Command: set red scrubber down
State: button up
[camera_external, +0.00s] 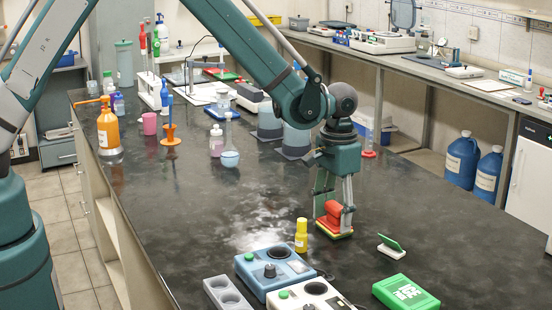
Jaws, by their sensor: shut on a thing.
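The red scrubber (334,219) has a red body with a yellow layer at its bottom. It is at the front middle of the dark bench (240,225). My gripper (335,205) points down and is shut on the red scrubber, with a finger on each side of it. The scrubber is upright, with its yellow side at or very close to the bench top. I cannot tell whether it touches the bench.
A yellow bottle (301,235) stands just left of the scrubber. A blue device (274,270), a green box (406,293) and a small green-and-white item (391,245) are nearer the front. The bench is clear behind and left of the scrubber.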

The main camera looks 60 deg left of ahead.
aim_at(335, 205)
jog(key=shift+f, duration=0.15)
jog(key=o, duration=0.9)
notch_tip(335, 205, up, 12)
jog(key=shift+r, duration=0.15)
dwell(0.4)
jog(key=shift+r, duration=0.1)
dwell(0.4)
